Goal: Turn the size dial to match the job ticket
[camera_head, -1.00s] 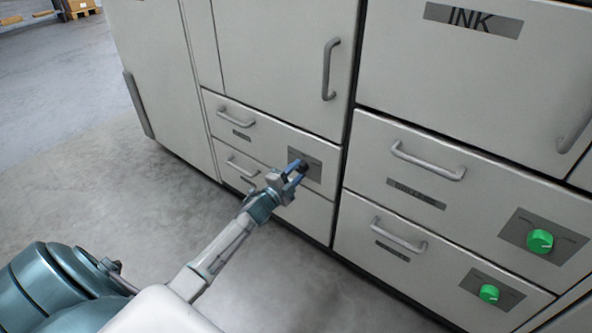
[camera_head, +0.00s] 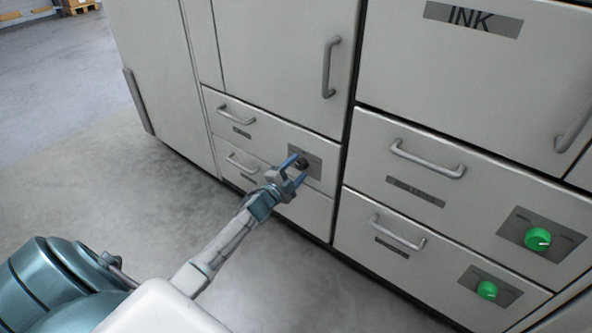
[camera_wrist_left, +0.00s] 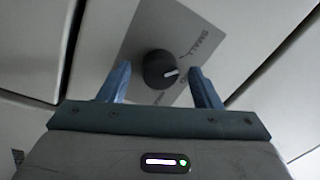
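The size dial is a round black knob on a grey plate on a drawer front, seen in the head view (camera_head: 301,163) and the left wrist view (camera_wrist_left: 159,70). Its white pointer points right in the wrist view. The plate reads SMALL (camera_wrist_left: 205,42) at upper right; other lettering is partly hidden by the right finger or too small to read. My left gripper (camera_head: 297,169) is open just in front of the dial; its blue fingers (camera_wrist_left: 163,85) stand apart on either side, with visible gaps to the knob. My right gripper and the job ticket are not in view.
Two green dials (camera_head: 537,239) (camera_head: 487,290) sit on the drawers at right. Drawer handles (camera_head: 427,162) and a door handle (camera_head: 330,67) stick out from the cabinets. An INK label (camera_head: 473,19) is above.

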